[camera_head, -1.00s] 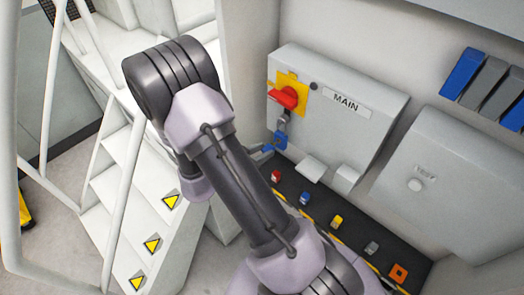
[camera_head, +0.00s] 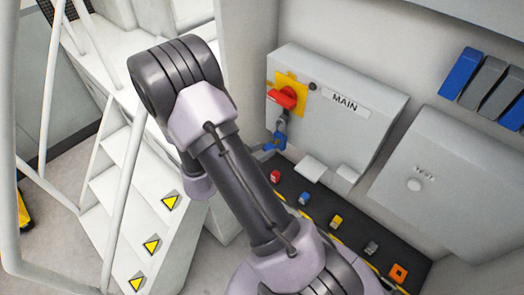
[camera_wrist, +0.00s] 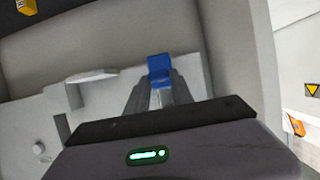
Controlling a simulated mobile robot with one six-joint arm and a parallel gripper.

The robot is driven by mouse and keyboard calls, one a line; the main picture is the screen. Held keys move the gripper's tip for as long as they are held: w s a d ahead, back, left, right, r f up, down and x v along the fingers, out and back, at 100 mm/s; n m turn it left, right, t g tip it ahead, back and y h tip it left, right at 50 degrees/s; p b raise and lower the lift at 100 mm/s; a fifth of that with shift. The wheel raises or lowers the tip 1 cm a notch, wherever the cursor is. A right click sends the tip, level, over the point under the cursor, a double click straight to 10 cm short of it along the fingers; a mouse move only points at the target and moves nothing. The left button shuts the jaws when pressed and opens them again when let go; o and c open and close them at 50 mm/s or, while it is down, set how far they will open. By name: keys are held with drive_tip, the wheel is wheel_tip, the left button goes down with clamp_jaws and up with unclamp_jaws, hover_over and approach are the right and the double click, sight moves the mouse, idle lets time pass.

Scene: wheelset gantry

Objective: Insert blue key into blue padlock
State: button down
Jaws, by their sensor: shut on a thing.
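The blue padlock (camera_head: 276,141) hangs tilted by its grey shackle under the red rotary switch (camera_head: 283,97) on the MAIN box. My gripper is mostly hidden behind my arm in the head view; only a small part shows just left of the padlock. In the wrist view my gripper (camera_wrist: 157,90) is shut, with a blue piece (camera_wrist: 159,68) at its fingertips. This seems to be the blue key with the padlock at or behind it, but I cannot tell them apart. Whether the key is inside the keyhole is hidden.
Below the MAIN box (camera_head: 340,125), a dark shelf (camera_head: 322,208) carries several small coloured items, including a red one (camera_head: 275,175) and a blue one (camera_head: 304,198). The TEST box (camera_head: 420,175) stands at right. White stairs (camera_head: 135,195) with a railing are at left.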

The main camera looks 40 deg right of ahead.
drive_tip(key=shift+d, duration=0.75)
drive_tip(key=shift+d, duration=0.15)
drive_tip(key=c, duration=1)
unclamp_jaws()
drive_tip(key=p+v, duration=0.3)
drive_tip(key=v, duration=1.4)
drive_tip(key=shift+a, duration=0.3)
drive_tip(key=shift+w, duration=0.1)
